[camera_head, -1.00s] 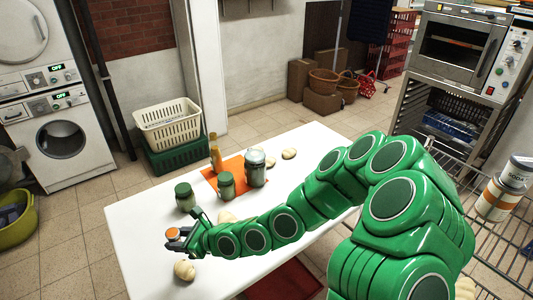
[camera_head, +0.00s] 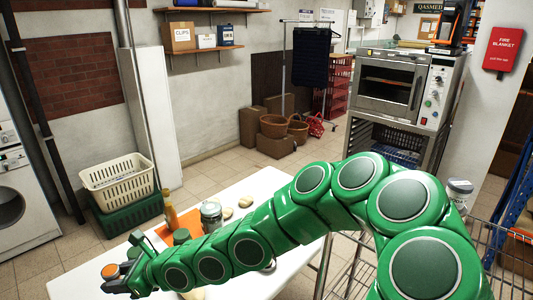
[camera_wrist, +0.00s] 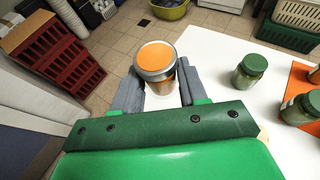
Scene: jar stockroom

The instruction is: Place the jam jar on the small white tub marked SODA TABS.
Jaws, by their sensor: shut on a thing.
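The jam jar, with an orange lid and a silver rim, is in the wrist view (camera_wrist: 157,57) and at the lower left of the head view (camera_head: 109,271). My gripper (camera_wrist: 155,92) is shut on it, one grey finger on each side. The jar is upright over the near left end of the white table (camera_head: 75,287). A small white tub (camera_head: 459,196) with a grey lid shows at the right of the head view, behind my arm. Its label cannot be read now, and its lower part is hidden.
Green-lidded jars (camera_wrist: 250,70), an orange mat (camera_wrist: 299,80), a bottle (camera_head: 170,212) and a larger glass jar (camera_head: 211,216) are on the table. A wire cart (camera_head: 350,272) is at the right, partly behind my arm. An oven (camera_head: 392,85) stands beyond.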

